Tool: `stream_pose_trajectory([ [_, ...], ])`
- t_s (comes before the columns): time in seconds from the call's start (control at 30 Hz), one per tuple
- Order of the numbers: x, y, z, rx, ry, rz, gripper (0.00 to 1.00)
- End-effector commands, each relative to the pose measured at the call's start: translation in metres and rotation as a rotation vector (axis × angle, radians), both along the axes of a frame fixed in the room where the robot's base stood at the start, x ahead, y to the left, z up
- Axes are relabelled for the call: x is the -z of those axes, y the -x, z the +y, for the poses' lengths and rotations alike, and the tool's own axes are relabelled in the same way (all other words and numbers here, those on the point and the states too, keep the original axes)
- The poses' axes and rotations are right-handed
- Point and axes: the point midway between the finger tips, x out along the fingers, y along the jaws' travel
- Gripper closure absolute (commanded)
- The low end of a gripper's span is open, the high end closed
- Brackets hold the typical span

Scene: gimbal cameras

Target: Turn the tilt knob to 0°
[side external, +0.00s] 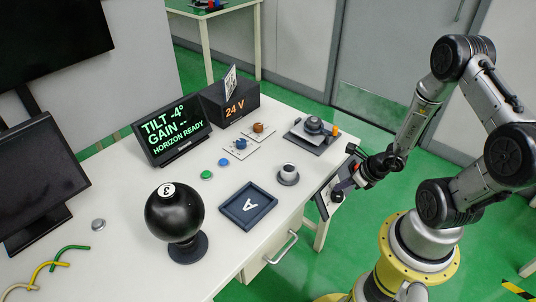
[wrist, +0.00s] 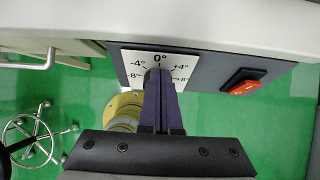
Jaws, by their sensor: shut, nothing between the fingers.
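The tilt dial (wrist: 131,67) is a white plate in the wrist view, marked from -8° to +8° with 0° at the top middle. It sits on a dark panel (wrist: 205,73) below the table edge. My gripper (wrist: 159,76) is shut, its fingertips in front of the dial's centre. They hide most or all of the knob, so its pointing direction and any contact cannot be told. In the side view my gripper (side external: 349,184) is by the table's right edge. The display (side external: 172,130) there reads TILT -4°, GAIN --, HORIZON READY.
A red switch (wrist: 243,88) is right of the dial on the panel. On the table (side external: 125,270) stand a black ball on a stand (side external: 174,214), a tray marked A (side external: 248,206), a small cup (side external: 288,174), a blue knob (side external: 241,144) and an orange knob (side external: 258,128).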

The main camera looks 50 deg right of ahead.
Motion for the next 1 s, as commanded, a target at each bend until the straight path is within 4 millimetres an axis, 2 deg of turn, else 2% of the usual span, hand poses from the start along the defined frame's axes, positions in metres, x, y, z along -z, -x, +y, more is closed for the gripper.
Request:
stream_pose_trajectory([
  [0.4, 0.0016, 0.0007, -0.0099, -0.001, 0.001, -0.001, 1.00],
  [1.0, 0.0031, 0.0020, -0.0111, -0.002, -0.001, 0.003, 1.00],
])
